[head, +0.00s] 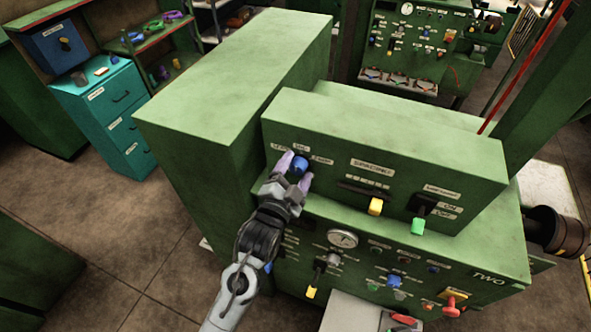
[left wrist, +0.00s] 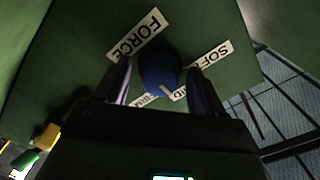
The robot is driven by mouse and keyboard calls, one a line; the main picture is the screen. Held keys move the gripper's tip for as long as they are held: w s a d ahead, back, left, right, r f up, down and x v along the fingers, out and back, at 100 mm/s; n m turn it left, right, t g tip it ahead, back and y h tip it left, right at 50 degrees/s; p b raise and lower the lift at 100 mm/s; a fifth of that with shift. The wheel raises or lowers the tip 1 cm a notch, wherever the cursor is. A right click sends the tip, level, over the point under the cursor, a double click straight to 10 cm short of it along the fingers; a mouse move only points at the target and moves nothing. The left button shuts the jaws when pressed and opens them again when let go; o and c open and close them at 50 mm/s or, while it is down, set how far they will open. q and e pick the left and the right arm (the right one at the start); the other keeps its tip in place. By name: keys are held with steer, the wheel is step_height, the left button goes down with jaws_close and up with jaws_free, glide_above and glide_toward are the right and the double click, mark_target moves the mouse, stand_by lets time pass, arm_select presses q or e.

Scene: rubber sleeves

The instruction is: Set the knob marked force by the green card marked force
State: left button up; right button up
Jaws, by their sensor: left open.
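The blue knob (head: 300,165) is on the front of the green upper box, at its left end. In the left wrist view the knob (left wrist: 158,68) lies beside an upside-down FORCE label (left wrist: 138,36) and a SOFT label (left wrist: 210,64). Two other labels are partly hidden below it. A pale mark on the knob points down and right in that view, towards the partly hidden labels. My left gripper (head: 294,172) is open, its fingers on either side of the knob; contact cannot be told. No green card marked force can be made out. My right gripper is not in view.
To the right on the same face are a yellow handle (head: 376,206) and a green-tipped lever (head: 418,226). Below is a panel with a gauge (head: 342,239), knobs and a red handle (head: 453,304). A tall green cabinet (head: 225,95) stands close left of the box.

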arm_select(q)
steer(key=shift+c, duration=0.4)
steer(key=c, duration=1)
steer(key=shift+o, duration=0.2)
steer(key=shift+n, duration=0.3)
steer(key=shift+n+p, duration=0.5)
steer(key=shift+p, duration=0.1)
steer(key=n+p, duration=0.1)
steer(key=n, duration=0.2)
steer(key=shift+p, duration=0.4)
steer(key=n+p, duration=0.1)
steer(key=n, duration=0.1)
steer(key=shift+n, duration=0.4)
steer(key=shift+n+p, duration=0.5)
steer(key=shift+n, duration=0.7)
